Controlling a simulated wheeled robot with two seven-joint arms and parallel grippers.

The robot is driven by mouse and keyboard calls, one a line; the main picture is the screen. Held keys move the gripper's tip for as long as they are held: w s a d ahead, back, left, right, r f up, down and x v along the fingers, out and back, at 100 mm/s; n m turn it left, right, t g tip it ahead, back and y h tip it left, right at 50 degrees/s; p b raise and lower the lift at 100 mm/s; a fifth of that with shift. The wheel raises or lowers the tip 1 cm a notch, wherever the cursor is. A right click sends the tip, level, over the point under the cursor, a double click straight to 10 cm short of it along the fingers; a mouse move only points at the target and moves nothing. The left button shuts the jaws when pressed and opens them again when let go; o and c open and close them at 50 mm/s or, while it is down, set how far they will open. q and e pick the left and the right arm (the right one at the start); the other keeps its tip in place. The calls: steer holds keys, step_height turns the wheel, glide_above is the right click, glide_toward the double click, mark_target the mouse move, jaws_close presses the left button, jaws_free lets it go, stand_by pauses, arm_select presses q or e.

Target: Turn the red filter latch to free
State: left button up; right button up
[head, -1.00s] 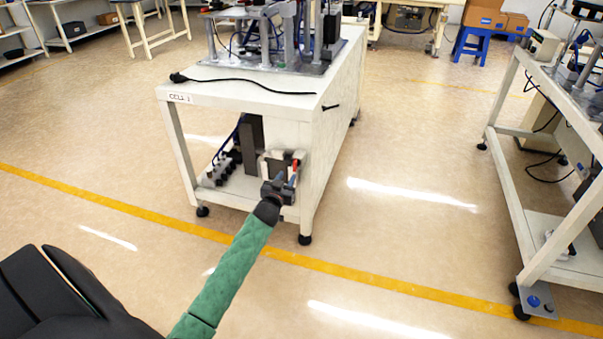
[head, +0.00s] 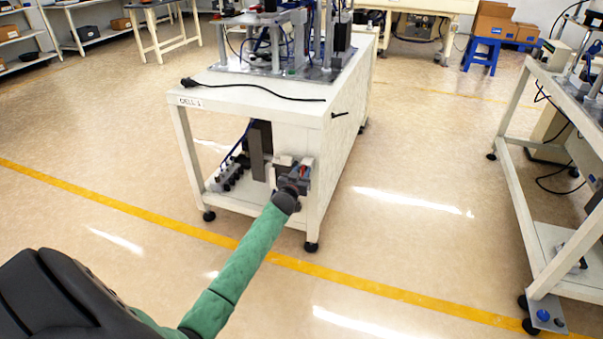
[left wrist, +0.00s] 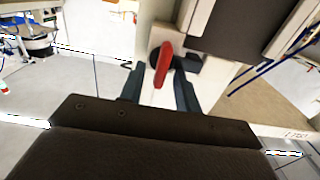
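The red filter latch (left wrist: 163,66) is a small red lever on a dark round mount. In the left wrist view it stands nearly upright, slightly tilted, with its upper end to the right. In the head view only a bit of the red latch (head: 303,171) shows beside my left gripper (head: 297,180). In the left wrist view the fingers of my left gripper (left wrist: 159,84) are apart, one on each side of the latch's lower part. I see gaps on both sides, and contact cannot be made out. My right gripper is out of view.
Another white table (head: 545,215) stands at the right. The floor between them is clear.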

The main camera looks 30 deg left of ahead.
arm_select(q)
jaws_close()
